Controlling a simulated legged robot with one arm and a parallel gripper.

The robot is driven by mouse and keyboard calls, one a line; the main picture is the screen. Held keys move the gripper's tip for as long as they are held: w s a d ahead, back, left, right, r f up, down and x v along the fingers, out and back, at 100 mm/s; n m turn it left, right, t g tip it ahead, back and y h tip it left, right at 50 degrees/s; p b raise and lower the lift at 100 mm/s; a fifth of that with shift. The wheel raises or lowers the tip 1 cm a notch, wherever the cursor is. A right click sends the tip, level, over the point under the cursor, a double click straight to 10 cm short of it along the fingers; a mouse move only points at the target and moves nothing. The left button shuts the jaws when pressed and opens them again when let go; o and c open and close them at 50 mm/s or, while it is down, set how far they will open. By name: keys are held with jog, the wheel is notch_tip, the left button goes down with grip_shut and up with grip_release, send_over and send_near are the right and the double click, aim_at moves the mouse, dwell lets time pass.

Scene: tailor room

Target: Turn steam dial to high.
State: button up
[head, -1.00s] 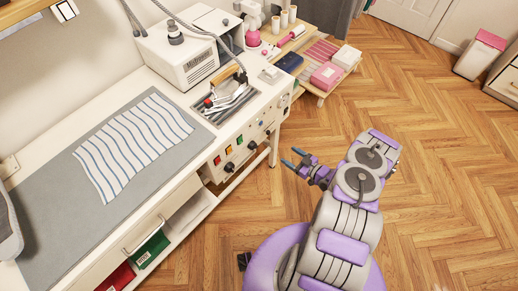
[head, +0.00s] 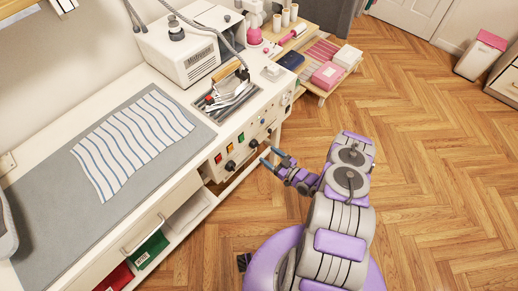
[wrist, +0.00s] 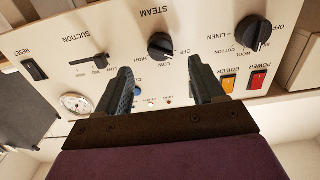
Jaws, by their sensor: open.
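The steam dial (wrist: 161,46) is a black round knob on the cream control panel, under the upside-down word STEAM in the wrist view. It also shows on the panel front in the head view (head: 254,143). Its exact setting is hard to read. My gripper (wrist: 161,75) is open and empty, its two dark fingers pointing at the panel. The dial shows between and beyond the fingertips, with no clear contact. In the head view my gripper (head: 270,157) is in front of the panel, near the dial.
A larger black fabric dial (wrist: 254,33) and the red power switch (wrist: 259,79) are to the right in the wrist view. The suction slider (wrist: 95,61) and a gauge (wrist: 76,104) are to the left. An iron (head: 232,88) rests on the table above.

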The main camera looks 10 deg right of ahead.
aim_at(255, 145)
jog(key=b+x, duration=0.1)
jog(key=x, duration=0.6)
jog(key=shift+a, duration=0.1)
jog(key=shift+c, duration=0.2)
jog(key=shift+c, duration=0.7)
jog(key=c, duration=0.9)
jog(key=shift+o, duration=0.2)
